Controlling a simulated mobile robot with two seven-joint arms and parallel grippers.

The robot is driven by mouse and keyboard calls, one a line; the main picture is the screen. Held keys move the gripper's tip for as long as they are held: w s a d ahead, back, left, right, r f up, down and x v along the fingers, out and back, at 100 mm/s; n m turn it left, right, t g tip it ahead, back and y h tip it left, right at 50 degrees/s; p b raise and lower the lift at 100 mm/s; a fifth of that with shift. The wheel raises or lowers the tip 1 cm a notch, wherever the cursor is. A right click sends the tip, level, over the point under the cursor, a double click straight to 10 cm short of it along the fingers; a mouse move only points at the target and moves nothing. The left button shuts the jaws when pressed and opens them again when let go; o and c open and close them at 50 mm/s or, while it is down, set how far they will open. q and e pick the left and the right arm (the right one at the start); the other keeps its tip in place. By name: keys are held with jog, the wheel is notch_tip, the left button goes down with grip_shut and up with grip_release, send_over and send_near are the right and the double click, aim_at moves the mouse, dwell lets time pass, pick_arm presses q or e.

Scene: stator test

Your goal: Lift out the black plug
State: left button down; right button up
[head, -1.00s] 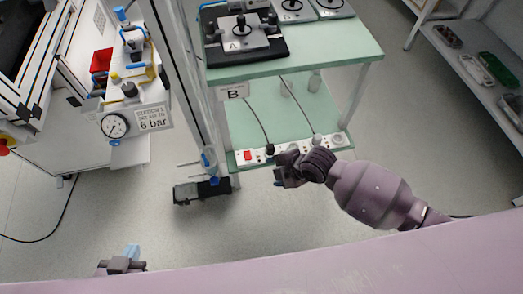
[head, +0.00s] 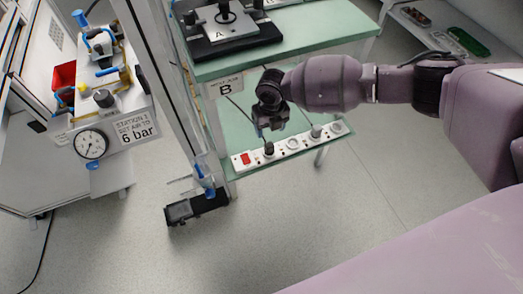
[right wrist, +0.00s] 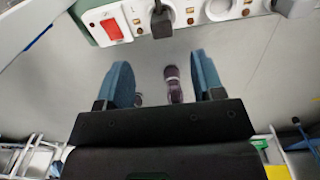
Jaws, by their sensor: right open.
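The black plug (head: 268,149) sits in a white power strip (head: 292,144) on the lower green shelf, near the red switch, with a dark cable leading up from it. It also shows at the top of the right wrist view (right wrist: 161,20), seated in its socket. My right gripper (head: 269,127) is open and empty, just above the plug in the head view. In the right wrist view, the blue fingers of my right gripper (right wrist: 160,70) are spread apart, and the plug lies beyond them, roughly in line with the gap. My left gripper is not in view.
A second, pale plug (head: 316,131) sits farther right in the strip. A metal post (head: 180,80) stands left.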

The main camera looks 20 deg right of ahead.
aim_at(268, 144)
jog(key=shift+w+d+f, duration=0.1)
jog(key=shift+w+d, duration=0.05)
jog(key=shift+w, duration=0.15)
notch_tip(268, 144, down, 5)
jog(key=shift+s+r+b, duration=0.1)
jog(key=shift+r+b, duration=0.1)
jog(key=shift+b, duration=0.6)
jog(key=shift+f, duration=0.45)
notch_tip(268, 144, down, 5)
jog(key=shift+r+b, duration=0.1)
jog(key=shift+b, duration=0.9)
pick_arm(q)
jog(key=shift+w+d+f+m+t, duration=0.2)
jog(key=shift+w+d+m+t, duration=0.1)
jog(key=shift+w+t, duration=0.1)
pick_arm(e)
jog(key=shift+w, duration=0.2)
jog(key=c, duration=1)
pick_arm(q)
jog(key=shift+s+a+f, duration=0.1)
pick_arm(e)
jog(key=shift+r, duration=0.1)
